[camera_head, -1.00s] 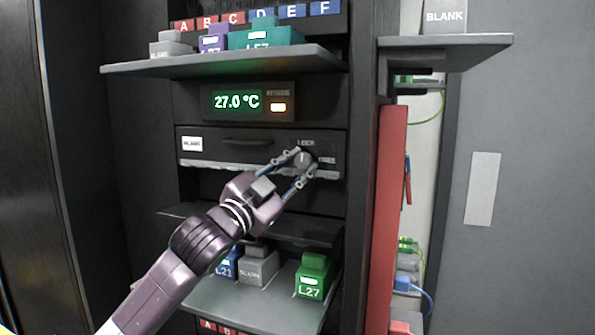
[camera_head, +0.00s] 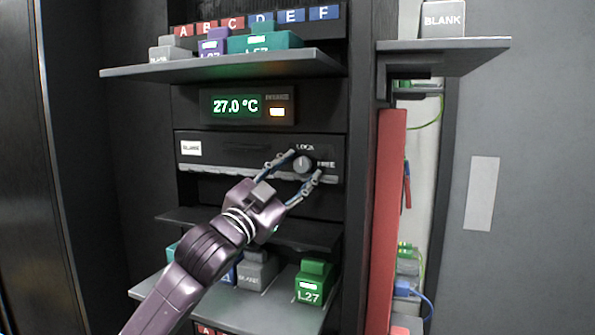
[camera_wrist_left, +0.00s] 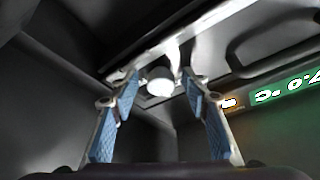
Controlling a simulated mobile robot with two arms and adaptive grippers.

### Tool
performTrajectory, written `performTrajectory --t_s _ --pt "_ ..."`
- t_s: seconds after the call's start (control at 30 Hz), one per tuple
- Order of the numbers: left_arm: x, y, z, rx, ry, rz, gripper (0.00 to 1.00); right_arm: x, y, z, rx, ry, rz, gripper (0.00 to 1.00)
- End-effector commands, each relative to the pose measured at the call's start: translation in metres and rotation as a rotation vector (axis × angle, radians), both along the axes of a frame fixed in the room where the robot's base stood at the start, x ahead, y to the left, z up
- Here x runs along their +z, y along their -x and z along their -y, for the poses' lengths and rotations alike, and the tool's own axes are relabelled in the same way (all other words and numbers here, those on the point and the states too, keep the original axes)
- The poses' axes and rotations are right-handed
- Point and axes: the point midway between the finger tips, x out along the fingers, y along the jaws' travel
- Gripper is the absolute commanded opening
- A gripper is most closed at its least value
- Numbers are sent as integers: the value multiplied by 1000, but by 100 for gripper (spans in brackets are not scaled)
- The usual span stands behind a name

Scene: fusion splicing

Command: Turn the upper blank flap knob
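The upper blank flap (camera_head: 240,150) is a dark panel with a white label at its left and a worn pale strip along its lower edge. Its round grey knob (camera_head: 303,164) sits at the right end, between the words LOCK and FREE. The knob's light mark looks roughly upright, toward LOCK. My left gripper (camera_head: 306,163) is open, with one finger on each side of the knob and visible gaps. In the left wrist view the pale knob (camera_wrist_left: 160,80) shows between and beyond the spread blue finger pads. My right gripper is not in view.
A temperature display (camera_head: 236,106) is above the flap. The upper shelf (camera_head: 215,66) carries several modules and juts out. A lower shelf (camera_head: 250,305) holds a green L27 module (camera_head: 312,283) and a grey blank (camera_head: 256,270). A red panel (camera_head: 386,220) stands at the right.

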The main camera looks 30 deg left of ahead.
Motion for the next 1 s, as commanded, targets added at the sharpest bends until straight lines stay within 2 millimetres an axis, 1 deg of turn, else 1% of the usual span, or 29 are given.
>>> performTrajectory --t_s 0.23,0.37,0.47,1.0 --pt "1 1 0 1 -2 1 43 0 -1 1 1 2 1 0" --pt "-1 6 -1 2 -2 2 43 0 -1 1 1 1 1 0" --pt "-5 15 0 2 -3 1 43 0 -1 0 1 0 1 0" --pt "-31 86 1 1 -1 -2 43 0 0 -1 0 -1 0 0"
